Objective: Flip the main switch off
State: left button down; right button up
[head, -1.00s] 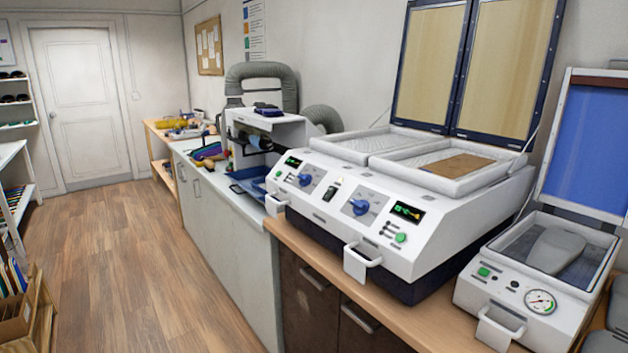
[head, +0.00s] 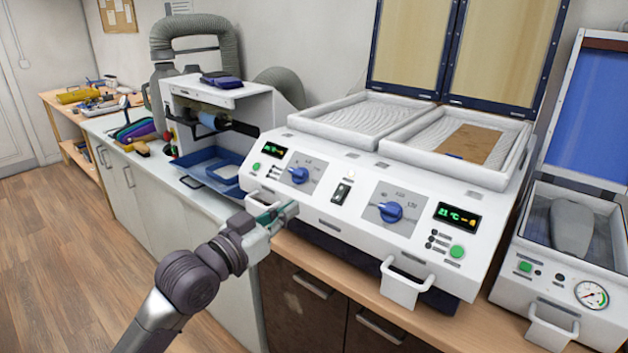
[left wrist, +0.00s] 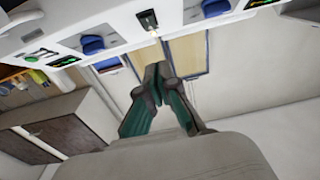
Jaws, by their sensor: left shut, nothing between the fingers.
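The heating machine (head: 330,222) is a white two-bay unit on the wooden counter. Its main switch (head: 341,193) is a small black rocker in the middle of the sloped front panel, below a small lit lamp (head: 350,174). The switch also shows at the top of the left wrist view (left wrist: 148,20). My left gripper (head: 291,211) is shut and empty, in front of the panel's lower left part, left of and lower than the switch. In the left wrist view its fingertips (left wrist: 157,72) are together, apart from the switch. My right gripper is in neither view.
Blue knobs (head: 390,212) and green buttons (head: 456,251) flank the switch. White handles (head: 402,283) stick out from the machine's front. A smaller press with a gauge (head: 591,294) stands at right. A blue tray (head: 212,172) lies at left. The floor is clear.

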aim_at(340, 193)
pick_arm(q)
jog(key=p+x, duration=0.1)
jog(key=x, duration=0.3)
jog(key=f+p+x, duration=0.1)
jog(key=x, duration=0.3)
jog(key=p+x, duration=0.1)
jog(key=x, duration=0.3)
jog(key=shift+s+d+f, duration=0.15)
jog(key=shift+d+f, duration=0.05)
jog(key=shift+d, duration=0.25)
jog(key=shift+w+d+f, duration=0.25)
jog(key=shift+f, duration=0.05)
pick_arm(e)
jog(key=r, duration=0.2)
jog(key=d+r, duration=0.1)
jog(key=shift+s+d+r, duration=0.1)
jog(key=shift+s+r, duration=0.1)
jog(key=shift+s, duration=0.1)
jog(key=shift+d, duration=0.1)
